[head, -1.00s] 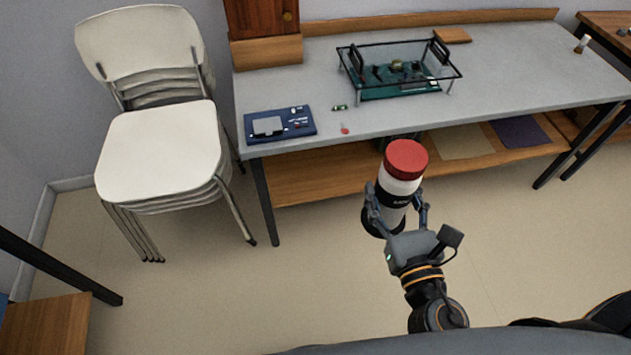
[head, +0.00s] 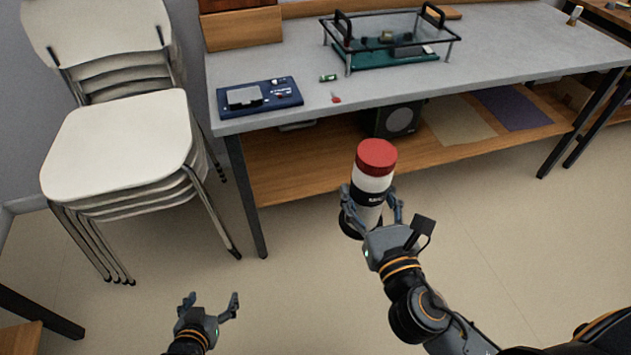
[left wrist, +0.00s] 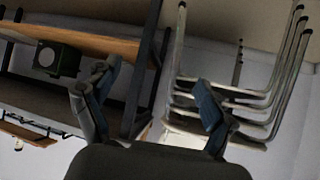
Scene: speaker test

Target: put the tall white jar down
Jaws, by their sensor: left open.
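The tall white jar (head: 372,185) has a red lid, a black band with lettering and a black bottom. It is upright in front of the workbench, held in the air as far as I can tell. My right gripper (head: 371,205) is shut around its lower half, and the fingers hide part of its sides. My left gripper (head: 211,300) is open and empty at the lower left of the head view, apart from the jar. Its spread fingers also show in the left wrist view (left wrist: 157,80), with nothing between them.
The grey workbench (head: 520,50) carries a glass-topped frame (head: 390,38) and a blue device (head: 260,97). Its lower wooden shelf (head: 290,170) holds a black speaker (head: 400,120). Stacked white chairs (head: 120,140) stand at the left. The floor (head: 290,300) between my grippers is clear.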

